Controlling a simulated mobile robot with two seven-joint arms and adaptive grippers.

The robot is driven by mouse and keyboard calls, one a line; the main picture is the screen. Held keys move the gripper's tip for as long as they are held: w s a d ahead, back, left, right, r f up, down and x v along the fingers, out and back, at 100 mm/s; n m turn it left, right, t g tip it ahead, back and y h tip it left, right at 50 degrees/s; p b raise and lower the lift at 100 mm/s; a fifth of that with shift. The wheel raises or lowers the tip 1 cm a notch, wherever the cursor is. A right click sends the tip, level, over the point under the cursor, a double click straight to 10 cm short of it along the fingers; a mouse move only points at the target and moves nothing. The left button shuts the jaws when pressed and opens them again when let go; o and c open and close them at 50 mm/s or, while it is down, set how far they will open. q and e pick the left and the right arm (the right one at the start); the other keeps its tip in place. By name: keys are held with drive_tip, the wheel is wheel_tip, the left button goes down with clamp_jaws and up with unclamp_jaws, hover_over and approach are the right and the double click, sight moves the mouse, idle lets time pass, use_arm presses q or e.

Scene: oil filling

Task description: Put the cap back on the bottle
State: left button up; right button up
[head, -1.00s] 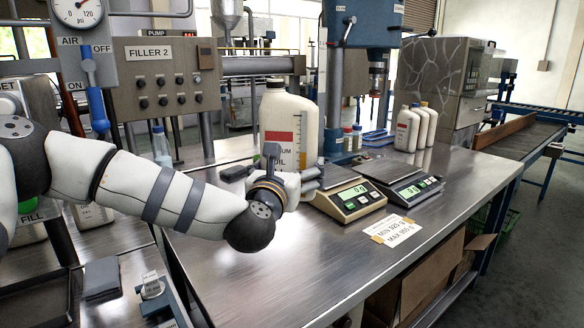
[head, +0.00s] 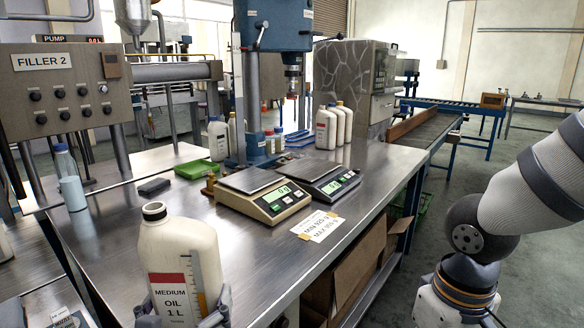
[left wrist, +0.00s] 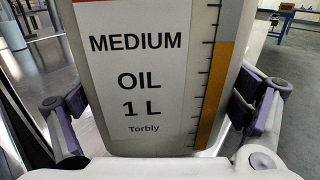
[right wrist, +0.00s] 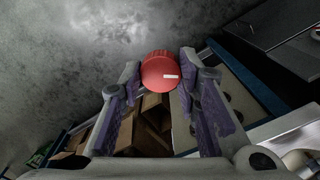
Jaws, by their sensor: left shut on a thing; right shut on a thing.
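The white oil bottle (head: 180,245), labelled "MEDIUM OIL 1 L", is upright at the lower left of the head view. Its mouth (head: 154,211) is open with no cap on it. My left gripper (head: 186,312) is shut on its sides, low on the body; the label fills the left wrist view, with a finger on each side (left wrist: 160,105). The red cap (right wrist: 160,72) is between the fingertips of my right gripper (right wrist: 161,80), which is shut on it. In the head view my right arm comes in at the right, away from the bottle; its fingers are out of frame.
Two scales (head: 265,201) (head: 326,183) stand on the steel table (head: 130,215) behind the bottle. Several capped bottles (head: 333,125) stand farther back. A paper sign (head: 317,226) lies near the table's edge. Open boxes (head: 345,283) sit below. The floor to the right is clear.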

sight(179, 316)
use_arm(q)
drive_tip(key=s, duration=0.4)
drive_tip(key=shift+s+a+f, duration=0.15)
drive_tip(key=shift+a+f, duration=0.15)
drive_tip(key=shift+a, duration=0.1)
use_arm(e)
drive_tip(key=f+m, duration=0.1)
drive_tip(key=a+f+m, duration=0.1)
drive_tip(key=m, duration=0.1)
drive_tip(key=shift+a, duration=0.15)
use_arm(q)
drive_tip(key=s+d+f+m+g+h, duration=0.1)
drive_tip(key=d+m+g+h, duration=0.3)
drive_tip(key=d+m+h, duration=0.4)
drive_tip(key=d+h, duration=0.3)
drive_tip(key=d, duration=0.2)
drive_tip(key=shift+s+f, duration=0.35)
drive_tip(key=shift+f, duration=0.05)
drive_tip(key=shift+a, duration=0.1)
